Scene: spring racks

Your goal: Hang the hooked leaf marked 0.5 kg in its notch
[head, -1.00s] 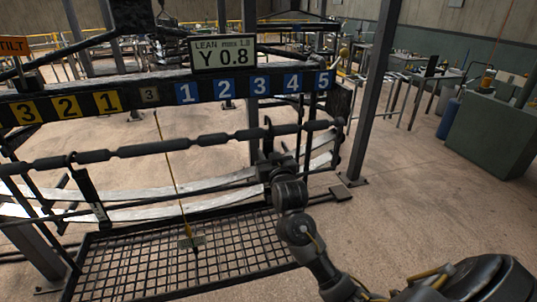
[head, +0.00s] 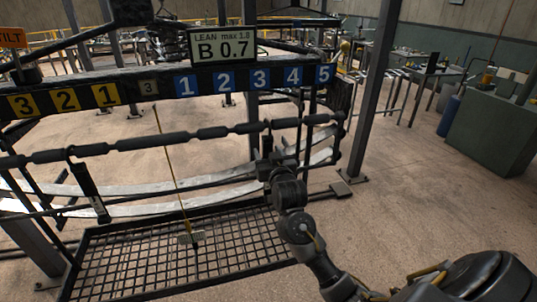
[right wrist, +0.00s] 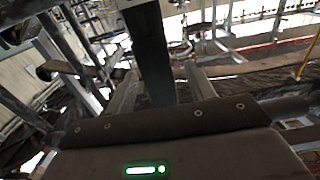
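A long dark bar (head: 115,145) with notch-like narrow parts crosses the rack. Near blue 2 and 3, a dark hook (head: 268,130) is at the bar, its strap running down to my right gripper (head: 273,164). In the right wrist view the dark strap (right wrist: 150,50) stands between the two apart fingers (right wrist: 160,90) of the gripper, with a gap on each side. Another dark hooked hanger (head: 88,185) hangs tilted from the bar at the left. I can read no 0.5 kg mark. My left gripper is not in view.
A sign (head: 223,45) reads LEAN max 1.8, B 0.7. A numbered rail (head: 137,93) has yellow and blue plates. A thin yellow plumb rod (head: 178,190) hangs over a floor grid (head: 140,265).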

